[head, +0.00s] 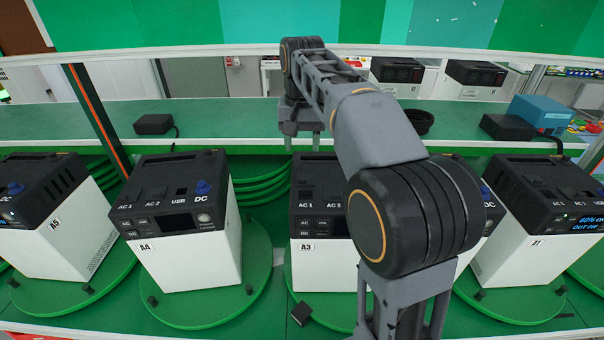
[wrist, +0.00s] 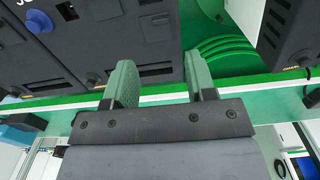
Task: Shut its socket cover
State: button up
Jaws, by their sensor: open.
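Several black-topped white power units stand in a row on green turntables. A4 (head: 180,240) has a blue knob (head: 203,187) by its DC label, with AC 1, AC 2 and USB labels on top. A3 (head: 325,255) is partly hidden behind my arm. A1 (head: 540,215) stands at the right, A5 (head: 45,235) at the left. I cannot tell which socket cover is meant or whether one is raised. My gripper (head: 302,142) is open and empty, behind and above the row near A3.
A green shelf (head: 220,118) runs behind the row, with a black box (head: 154,124) and a blue box (head: 540,112) on it. A small black piece (head: 301,313) lies before A3.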

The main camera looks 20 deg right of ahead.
aim_at(302, 179)
notch_tip(302, 179, down, 10)
jog(key=shift+r, duration=0.1)
dwell(0.4)
jog(key=shift+c, duration=0.5)
grip_shut()
